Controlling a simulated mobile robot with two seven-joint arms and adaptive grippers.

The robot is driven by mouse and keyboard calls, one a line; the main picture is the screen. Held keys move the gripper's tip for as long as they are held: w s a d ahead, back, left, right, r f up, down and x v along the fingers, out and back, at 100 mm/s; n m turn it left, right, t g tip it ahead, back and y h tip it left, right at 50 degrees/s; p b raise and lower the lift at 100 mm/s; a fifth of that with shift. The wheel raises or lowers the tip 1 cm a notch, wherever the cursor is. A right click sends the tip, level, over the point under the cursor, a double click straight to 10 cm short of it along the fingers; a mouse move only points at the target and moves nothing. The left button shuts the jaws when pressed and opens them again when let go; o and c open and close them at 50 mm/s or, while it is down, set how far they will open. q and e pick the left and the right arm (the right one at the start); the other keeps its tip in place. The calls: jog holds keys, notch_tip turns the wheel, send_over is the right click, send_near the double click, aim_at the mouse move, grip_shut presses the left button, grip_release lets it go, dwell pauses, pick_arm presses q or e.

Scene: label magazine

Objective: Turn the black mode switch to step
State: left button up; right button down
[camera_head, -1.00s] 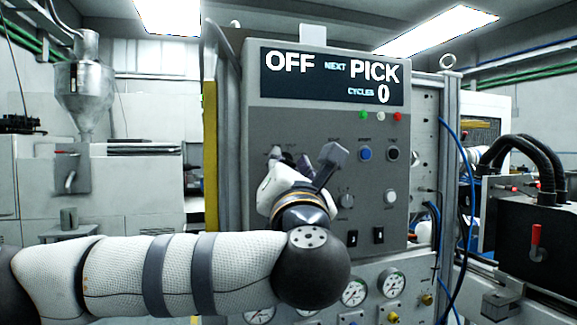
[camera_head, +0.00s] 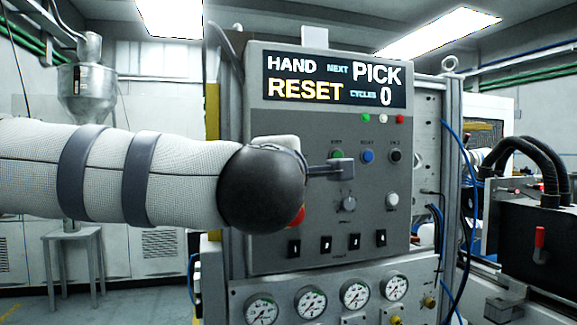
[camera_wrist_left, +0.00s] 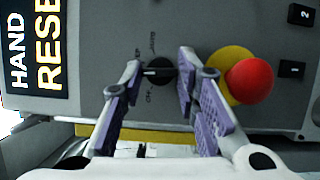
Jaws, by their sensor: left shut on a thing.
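The black mode switch (camera_wrist_left: 160,72) is a round knob on the grey panel in the left wrist view. Its light pointer line lies across the picture, and the small labels around it are too blurred to read surely. My left gripper (camera_wrist_left: 159,76) has its purple-padded fingers on either side of the knob and is shut on it. The display (camera_head: 335,80) reads HAND, RESET, NEXT PICK and CYCLES 0. My right gripper is not in view.
A red mushroom button (camera_wrist_left: 250,80) on a yellow disc sits close beside one finger. A green button (camera_head: 336,156), a blue button (camera_head: 367,156) and a grey knob (camera_head: 348,204) are to the right of my arm. Gauges (camera_head: 312,302) line the lower panel.

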pick_arm(q)
jog(key=m+g, duration=0.1)
jog(key=m, duration=0.3)
jog(key=shift+r+g, duration=0.2)
jog(key=shift+g, duration=0.2)
jog(key=shift+d+m, duration=0.1)
jog(key=shift+m, duration=0.3)
jog(key=o, duration=1.2)
jog(key=shift+c, duration=0.2)
jog(key=s+r, duration=0.1)
jog(key=s, duration=1.1)
jog(key=shift+a+r, duration=0.35)
jog(key=shift+w, duration=0.1)
